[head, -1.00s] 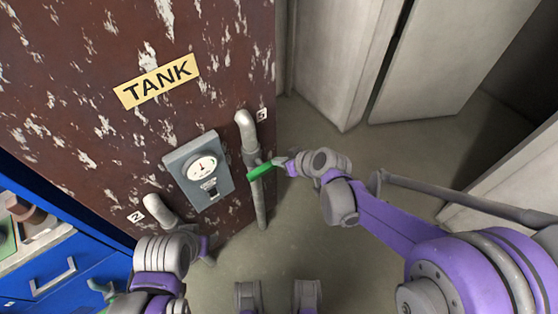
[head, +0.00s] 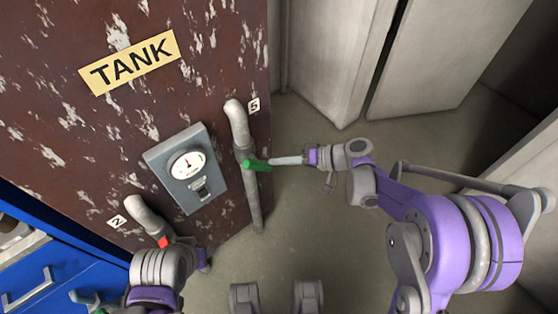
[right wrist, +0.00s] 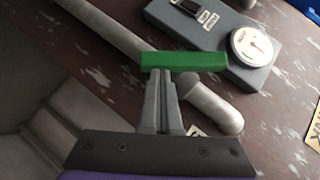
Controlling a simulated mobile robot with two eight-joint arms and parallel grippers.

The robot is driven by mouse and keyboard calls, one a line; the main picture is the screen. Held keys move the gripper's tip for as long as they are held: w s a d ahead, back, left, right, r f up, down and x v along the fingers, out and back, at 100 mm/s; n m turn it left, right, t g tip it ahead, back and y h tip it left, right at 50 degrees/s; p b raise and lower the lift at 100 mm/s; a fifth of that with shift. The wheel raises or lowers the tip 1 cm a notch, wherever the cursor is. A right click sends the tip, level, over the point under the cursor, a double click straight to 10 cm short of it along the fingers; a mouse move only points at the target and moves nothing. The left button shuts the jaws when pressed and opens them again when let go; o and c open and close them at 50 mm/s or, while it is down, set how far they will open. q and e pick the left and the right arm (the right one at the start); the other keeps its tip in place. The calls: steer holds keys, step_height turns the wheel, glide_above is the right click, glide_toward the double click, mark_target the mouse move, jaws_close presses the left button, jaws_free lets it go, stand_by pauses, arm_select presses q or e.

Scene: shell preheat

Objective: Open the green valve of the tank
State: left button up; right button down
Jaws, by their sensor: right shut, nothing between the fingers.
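The rusty brown tank wall (head: 70,130) has a yellow TANK sign (head: 130,62). The green valve handle (head: 258,165) sits on the grey pipe marked 5 (head: 238,130) and points right, slightly down. My right gripper (head: 274,161) is shut, with its tips at the handle's right end and nothing between them. In the right wrist view, the handle (right wrist: 184,61) lies across the closed fingertips (right wrist: 160,78); I cannot tell whether they touch. My left arm (head: 165,268) is at the lower left; its fingers are not clearly visible.
A grey gauge box (head: 188,168) is on the tank left of the pipe. A red handle (head: 163,241) shows on the pipe marked 2 (head: 143,213), close to my left arm. Blue drawers (head: 35,275) stand at lower left. Grey cabinets (head: 340,60) stand behind; the floor between is clear.

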mark_target(271, 170)
steer(key=shift+s+a+f+m+y+b, duration=0.15)
steer(key=shift+f+m+y+b, duration=0.2)
steer(key=shift+f+y+b, duration=0.2)
steer(key=shift+a+f+m+y+b, duration=0.1)
steer(key=shift+f+m+y+b, duration=0.25)
steer(key=shift+f+y+b, duration=0.15)
arm_select(q)
steer(key=x, duration=0.3)
steer(key=shift+s+f, duration=0.25)
steer(key=shift+s, duration=0.05)
arm_select(e)
steer(key=shift+s+a+f, duration=0.15)
steer(key=shift+f, duration=0.15)
steer(key=shift+s+a+f, duration=0.1)
steer(key=shift+a+f, duration=0.05)
steer(key=shift+f, duration=0.05)
arm_select(q)
steer(key=shift+f, duration=0.1)
